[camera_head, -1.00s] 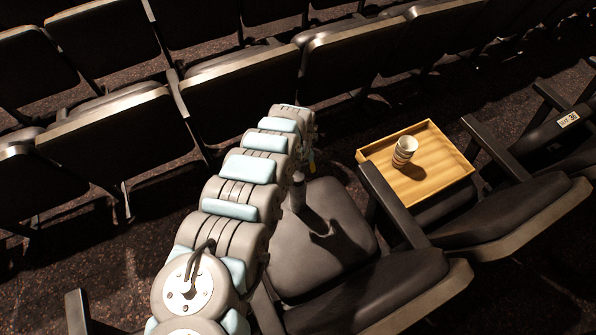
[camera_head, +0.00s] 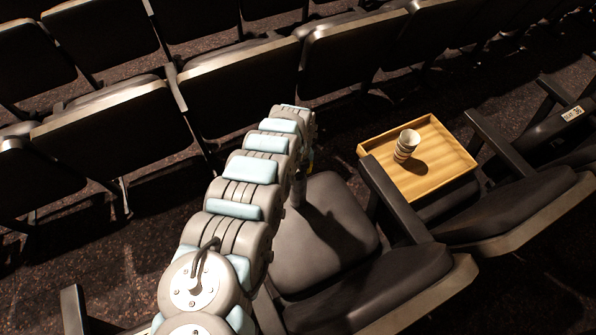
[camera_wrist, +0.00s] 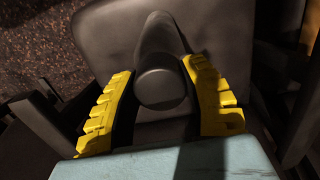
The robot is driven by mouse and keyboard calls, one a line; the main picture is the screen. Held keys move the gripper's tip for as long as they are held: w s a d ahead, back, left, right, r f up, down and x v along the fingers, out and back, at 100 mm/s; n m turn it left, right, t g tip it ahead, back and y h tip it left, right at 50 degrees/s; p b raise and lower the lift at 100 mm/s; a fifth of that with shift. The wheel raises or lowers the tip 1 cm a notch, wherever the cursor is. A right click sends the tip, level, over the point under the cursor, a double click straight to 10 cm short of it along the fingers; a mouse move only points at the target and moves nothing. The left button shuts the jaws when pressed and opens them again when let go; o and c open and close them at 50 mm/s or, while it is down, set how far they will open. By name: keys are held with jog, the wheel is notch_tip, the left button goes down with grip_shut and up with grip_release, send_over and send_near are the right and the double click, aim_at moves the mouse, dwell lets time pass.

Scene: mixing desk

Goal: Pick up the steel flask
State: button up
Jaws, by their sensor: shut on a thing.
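The steel flask (camera_wrist: 162,88) looks dark grey in the wrist view, with its round end facing the camera. It is between the two yellow fingers of my gripper (camera_wrist: 160,100), which is shut on it. A dark seat lies behind it. In the head view a narrow grey part of the flask (camera_head: 299,190) shows beside my arm, over the seat cushion (camera_head: 325,225). My arm hides most of the gripper there, and I cannot tell how far the flask is from the cushion.
A wooden tray (camera_head: 440,178) with a stack of pale cups (camera_head: 406,145) is to the right, beyond an armrest (camera_head: 393,200). Rows of dark seats stand behind. Another seat (camera_head: 505,208) with armrests is at the right.

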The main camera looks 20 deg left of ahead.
dwell(0.3)
notch_tip(320, 180, up, 30)
jog(key=p, duration=2.5)
jog(key=shift+p, duration=0.4)
jog(key=shift+c, duration=0.2)
jog(key=shift+d, duration=0.1)
